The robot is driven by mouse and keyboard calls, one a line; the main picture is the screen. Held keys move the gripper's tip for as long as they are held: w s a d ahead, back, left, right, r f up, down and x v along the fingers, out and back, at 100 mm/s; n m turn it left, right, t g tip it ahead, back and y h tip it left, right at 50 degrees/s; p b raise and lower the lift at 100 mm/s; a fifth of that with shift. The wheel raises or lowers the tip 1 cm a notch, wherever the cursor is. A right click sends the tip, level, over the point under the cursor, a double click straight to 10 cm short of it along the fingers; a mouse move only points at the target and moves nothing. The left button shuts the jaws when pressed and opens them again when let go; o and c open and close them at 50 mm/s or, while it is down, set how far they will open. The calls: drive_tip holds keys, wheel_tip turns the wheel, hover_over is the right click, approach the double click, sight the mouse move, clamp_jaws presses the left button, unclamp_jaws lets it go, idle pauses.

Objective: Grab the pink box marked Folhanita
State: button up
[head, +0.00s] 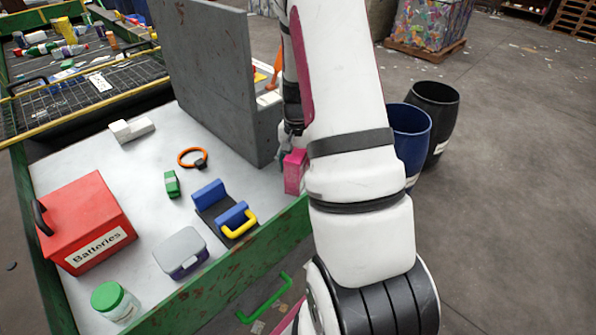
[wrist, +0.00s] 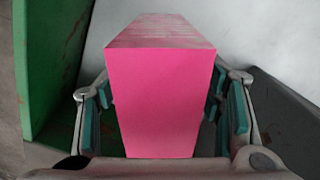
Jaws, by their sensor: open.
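The pink box (head: 294,172) stands on the white table top by the grey upright panel, partly hidden behind my arm in the head view. In the wrist view the pink box (wrist: 158,100) fills the middle, with a plain front face and a lighter top; no marking can be read. My gripper (wrist: 162,105) is open around it, with teal finger pads on both sides of the box. Small gaps show between the pads and the box. In the head view the gripper is mostly hidden by my arm.
The grey panel (head: 205,75) rises close beside the box. The green table wall (wrist: 50,65) is near on the other side.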

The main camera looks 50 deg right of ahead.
drive_tip(key=shift+f, duration=1.3)
drive_tip(key=c, duration=0.9)
drive_tip(key=shift+r, duration=0.1)
